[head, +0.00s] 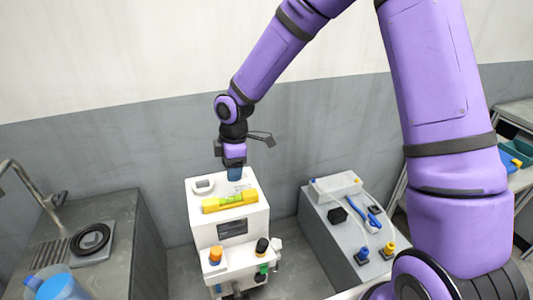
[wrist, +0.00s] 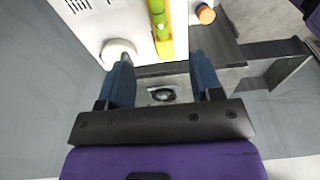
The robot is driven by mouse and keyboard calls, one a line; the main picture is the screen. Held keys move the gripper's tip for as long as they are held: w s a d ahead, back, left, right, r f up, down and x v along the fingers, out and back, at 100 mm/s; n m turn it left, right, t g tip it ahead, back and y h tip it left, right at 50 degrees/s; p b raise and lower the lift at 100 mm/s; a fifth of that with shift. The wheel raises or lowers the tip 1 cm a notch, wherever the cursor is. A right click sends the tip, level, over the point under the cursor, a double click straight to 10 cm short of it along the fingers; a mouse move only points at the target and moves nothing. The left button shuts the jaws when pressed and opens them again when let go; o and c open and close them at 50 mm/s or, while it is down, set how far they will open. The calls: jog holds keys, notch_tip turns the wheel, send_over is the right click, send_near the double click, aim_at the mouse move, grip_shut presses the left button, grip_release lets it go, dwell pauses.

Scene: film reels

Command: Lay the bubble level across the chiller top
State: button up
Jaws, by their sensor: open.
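The bubble level (head: 230,201), a yellow bar with a green vial, lies flat across the top of the white chiller (head: 234,228), left to right, towards the front. In the wrist view, the level (wrist: 162,30) runs down from the top edge, and the white chiller top (wrist: 92,22) is beside it. My gripper (head: 235,174) is over the back part of the chiller top, behind the level. In the wrist view its two blue fingers (wrist: 163,82) are spread apart with nothing held between them. The level lies beyond the fingertips, apart from them.
A round white cap (head: 203,186) sits on the chiller top at the back left, close to one finger in the wrist view. Orange and black knobs (head: 262,246) stand on the lower front ledge. A sink counter (head: 130,240) is left; a grey bench (head: 335,250) with small parts is right.

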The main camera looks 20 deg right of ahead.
jog(key=s+d+r+m+t+h, duration=0.1)
jog(key=s+d+r+m, duration=0.4)
jog(key=r, duration=0.4)
jog(key=s+d+r+m+t+h, duration=0.15)
jog(key=s+d+r+m, duration=0.25)
jog(key=d+r, duration=0.45)
jog(key=s+d+r+m+t, duration=0.1)
jog(key=s+d+r+m, duration=0.2)
jog(key=s, duration=0.6)
jog(key=s+d+r+m+t+y, duration=0.1)
jog(key=s+d+r+m, duration=0.2)
jog(key=s+r+m, duration=0.3)
jog(key=shift+s+d+r+t, duration=0.2)
jog(key=shift+s+t, duration=0.15)
jog(key=shift+s, duration=1.5)
